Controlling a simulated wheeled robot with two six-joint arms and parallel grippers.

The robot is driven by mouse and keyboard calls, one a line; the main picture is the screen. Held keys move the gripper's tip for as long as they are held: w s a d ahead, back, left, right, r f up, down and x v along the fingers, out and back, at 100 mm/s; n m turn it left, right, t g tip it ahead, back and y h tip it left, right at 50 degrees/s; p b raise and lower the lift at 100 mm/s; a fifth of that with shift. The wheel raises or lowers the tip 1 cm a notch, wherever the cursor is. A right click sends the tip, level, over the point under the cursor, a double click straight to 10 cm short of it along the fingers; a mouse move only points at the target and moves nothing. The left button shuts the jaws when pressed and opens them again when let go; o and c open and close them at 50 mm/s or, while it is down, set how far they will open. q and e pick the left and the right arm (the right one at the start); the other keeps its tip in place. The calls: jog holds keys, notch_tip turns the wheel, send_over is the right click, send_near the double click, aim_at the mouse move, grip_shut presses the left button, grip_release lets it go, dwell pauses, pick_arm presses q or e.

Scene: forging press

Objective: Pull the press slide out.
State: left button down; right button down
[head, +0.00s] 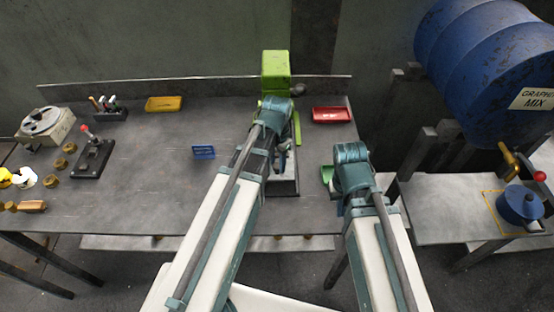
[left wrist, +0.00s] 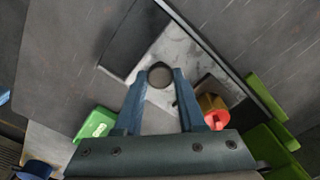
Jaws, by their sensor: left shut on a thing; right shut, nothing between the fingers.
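The green press (head: 275,68) stands at the back edge of the bench; parts of its green frame show at the right of the left wrist view (left wrist: 268,95). The press slide (head: 288,187) is a pale metal plate in a dark bed, mostly covered by my left arm in the head view; it shows better in the left wrist view (left wrist: 178,55). My left gripper (left wrist: 160,78) is shut on a dark round knob (left wrist: 160,72) at the slide. My right gripper (head: 343,195) is shut and empty at the bench's front right, its fingers mostly hidden by the wrist.
A red and gold part (left wrist: 212,110) sits beside the left fingers. A green tray (head: 327,174), red tray (head: 331,114), yellow tray (head: 164,103) and blue holder (head: 203,152) lie on the bench (head: 140,190). A side table (head: 440,215) stands right. The bench's left middle is clear.

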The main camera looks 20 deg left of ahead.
pick_arm(q)
jog(key=s, duration=0.1)
jog(key=s+d, duration=0.1)
jog(key=s, duration=0.1)
jog(key=shift+s, duration=0.15)
jog(key=c, duration=0.5)
grip_release()
jog(key=shift+r, duration=0.15)
pick_arm(e)
jog(key=shift+r, duration=0.15)
pick_arm(q)
notch_tip(320, 180, up, 14)
jog(key=p, duration=1.4)
jog(key=shift+f, duration=0.2)
pick_arm(e)
notch_tip(320, 180, up, 14)
jog(key=shift+f, duration=0.2)
